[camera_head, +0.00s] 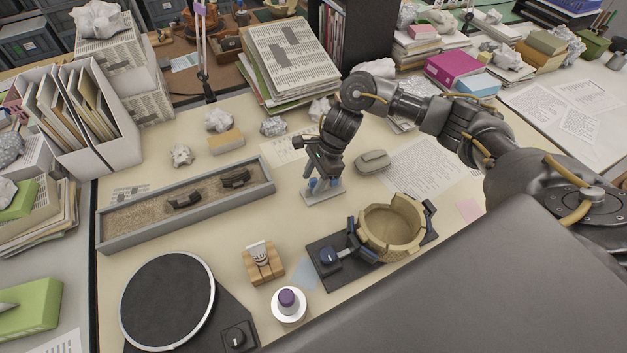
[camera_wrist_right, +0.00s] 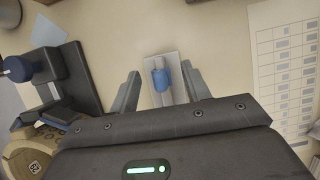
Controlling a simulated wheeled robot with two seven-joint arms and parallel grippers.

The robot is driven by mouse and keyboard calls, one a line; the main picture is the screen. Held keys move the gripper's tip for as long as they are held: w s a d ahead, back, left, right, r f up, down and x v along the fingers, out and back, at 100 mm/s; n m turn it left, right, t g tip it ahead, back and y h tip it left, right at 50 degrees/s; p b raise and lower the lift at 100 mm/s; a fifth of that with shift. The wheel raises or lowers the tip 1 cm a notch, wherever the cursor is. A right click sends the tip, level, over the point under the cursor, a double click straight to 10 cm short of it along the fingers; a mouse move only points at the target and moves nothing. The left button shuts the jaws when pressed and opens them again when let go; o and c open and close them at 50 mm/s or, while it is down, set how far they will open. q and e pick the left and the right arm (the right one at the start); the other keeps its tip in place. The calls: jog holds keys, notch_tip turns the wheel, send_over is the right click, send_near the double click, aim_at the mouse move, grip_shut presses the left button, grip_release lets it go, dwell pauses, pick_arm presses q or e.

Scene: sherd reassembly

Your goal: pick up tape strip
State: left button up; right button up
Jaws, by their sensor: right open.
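A blue tape strip (camera_wrist_right: 160,76) hangs on a small pale grey stand (camera_wrist_right: 153,58) in the right wrist view. In the head view the stand (camera_head: 327,194) lies on the table, with blue bits showing beneath the gripper. My right gripper (camera_head: 321,181) points down over the stand, open. In the wrist view its two fingers (camera_wrist_right: 163,80) are apart, one on each side of the blue strip, with visible gaps. Whether they are level with the strip is hard to tell. My left gripper is out of view.
Right of the stand, a clamp holds a tan broken pot (camera_head: 391,228). A sand tray (camera_head: 187,205) with dark sherds lies left. A black turntable (camera_head: 167,300), a purple-capped bottle (camera_head: 288,304) and a wooden block (camera_head: 263,264) are nearer. A grey mouse-like object (camera_head: 373,161) lies behind.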

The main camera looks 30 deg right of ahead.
jog(key=shift+f, duration=0.2)
jog(key=c, duration=0.8)
jog(key=shift+r, duration=0.1)
